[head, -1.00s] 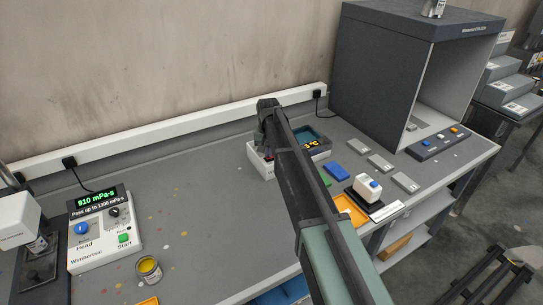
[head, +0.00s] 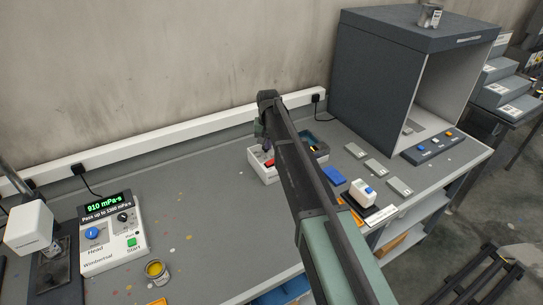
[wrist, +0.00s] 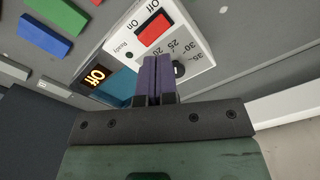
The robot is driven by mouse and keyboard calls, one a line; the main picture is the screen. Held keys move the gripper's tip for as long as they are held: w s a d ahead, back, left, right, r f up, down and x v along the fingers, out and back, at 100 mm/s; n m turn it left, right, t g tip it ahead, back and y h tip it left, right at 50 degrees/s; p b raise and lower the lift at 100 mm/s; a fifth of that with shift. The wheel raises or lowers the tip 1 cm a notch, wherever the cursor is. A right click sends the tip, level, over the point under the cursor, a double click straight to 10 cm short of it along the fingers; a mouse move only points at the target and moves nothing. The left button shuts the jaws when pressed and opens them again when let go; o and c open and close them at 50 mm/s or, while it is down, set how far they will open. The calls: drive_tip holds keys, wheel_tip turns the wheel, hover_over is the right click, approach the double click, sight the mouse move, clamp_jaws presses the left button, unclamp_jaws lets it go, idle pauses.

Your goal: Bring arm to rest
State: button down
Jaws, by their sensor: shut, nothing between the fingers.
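My arm reaches across the grey bench in the head view, with its wrist bent down at the far end. My gripper (head: 267,146) is small there, above the white control box of a bath unit (head: 258,169). In the wrist view my gripper (wrist: 152,62) has its purple fingers together with nothing between them. They point at the bath unit's panel (wrist: 185,55), between a red On/Off switch (wrist: 154,28) and a black dial (wrist: 179,69). Whether the fingertips touch the panel cannot be told.
A viscometer (head: 112,238) reading 910 mPa·s and an open yellow paint can (head: 155,270) stand at left. A blue block (head: 334,174), grey pads and a white device (head: 363,192) lie right of my arm. A dark booth (head: 385,85) stands behind. The bench's left middle is clear.

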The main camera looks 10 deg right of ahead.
drive_tip(key=shift+f, duration=0.1)
drive_tip(key=shift+s, duration=0.1)
drive_tip(key=s+f+n+b, duration=0.1)
drive_tip(key=s+n, duration=0.1)
drive_tip(key=s, duration=3.1)
drive_tip(key=shift+f+n+b, duration=0.3)
drive_tip(key=shift+b, duration=0.1)
